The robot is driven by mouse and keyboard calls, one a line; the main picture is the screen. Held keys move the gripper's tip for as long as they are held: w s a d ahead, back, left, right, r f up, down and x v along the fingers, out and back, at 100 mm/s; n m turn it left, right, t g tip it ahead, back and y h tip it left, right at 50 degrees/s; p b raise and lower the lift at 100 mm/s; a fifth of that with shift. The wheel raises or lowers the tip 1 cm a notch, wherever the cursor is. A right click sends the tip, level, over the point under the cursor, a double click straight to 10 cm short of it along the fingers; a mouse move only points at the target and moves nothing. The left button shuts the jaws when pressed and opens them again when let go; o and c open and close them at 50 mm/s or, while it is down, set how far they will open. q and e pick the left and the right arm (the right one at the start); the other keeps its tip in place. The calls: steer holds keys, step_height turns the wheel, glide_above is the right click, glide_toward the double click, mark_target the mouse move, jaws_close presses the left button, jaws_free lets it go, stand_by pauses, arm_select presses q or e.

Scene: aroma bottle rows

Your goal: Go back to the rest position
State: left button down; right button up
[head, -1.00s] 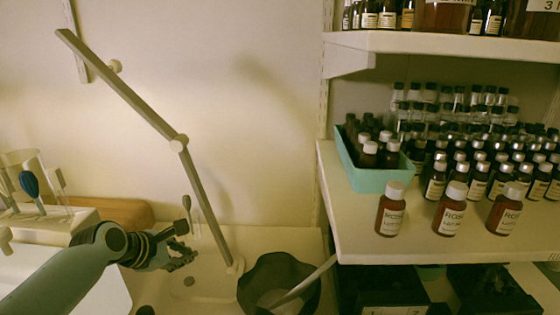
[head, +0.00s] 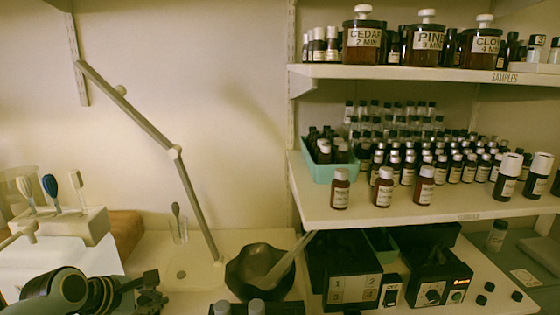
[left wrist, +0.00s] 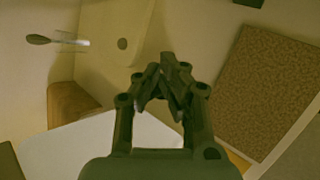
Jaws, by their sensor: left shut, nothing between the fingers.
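My left gripper (head: 150,292) is low at the left of the head view, in front of the counter. In the left wrist view its fingers (left wrist: 165,80) come together at the tips, shut with nothing between them. No bottle is in its grasp. My right gripper does not show in any view.
A dark bowl (head: 240,286) with a pestle stands right of my left gripper. A jointed lamp arm (head: 190,195) rises behind. A brush holder (head: 75,227) is at the left. Shelves at the right hold a teal tray (head: 318,171) and many bottles, with black devices (head: 440,280) below.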

arm_select(q)
steer(key=s+r+m+g+y, duration=0.15)
steer(key=s+r+m, duration=0.25)
steer(key=s+m, duration=0.5)
steer(key=s+r+m+g+y, duration=0.1)
steer(key=s+r+m+g, duration=0.15)
steer(key=s+m, duration=0.65)
steer(key=s+r+m+g+y, duration=0.15)
steer(key=s+r+m, duration=0.25)
steer(key=s, duration=1)
steer(key=s+a+f+b, duration=0.1)
steer(key=a+f+b, duration=0.1)
steer(key=f, duration=1.3)
steer(key=a+f+b, duration=0.1)
steer(key=f+b, duration=0.2)
steer(key=f, duration=1.2)
steer(key=s+a+f+g+b, duration=0.1)
steer(key=s+f+g+b, duration=0.1)
steer(key=s+f, duration=1.7)
step_height(320, 180, down, 2)
steer(key=shift+f+n+b, duration=0.2)
steer(key=shift+n+b, duration=0.2)
steer(key=shift+b, duration=0.45)
steer(key=shift+a, duration=0.1)
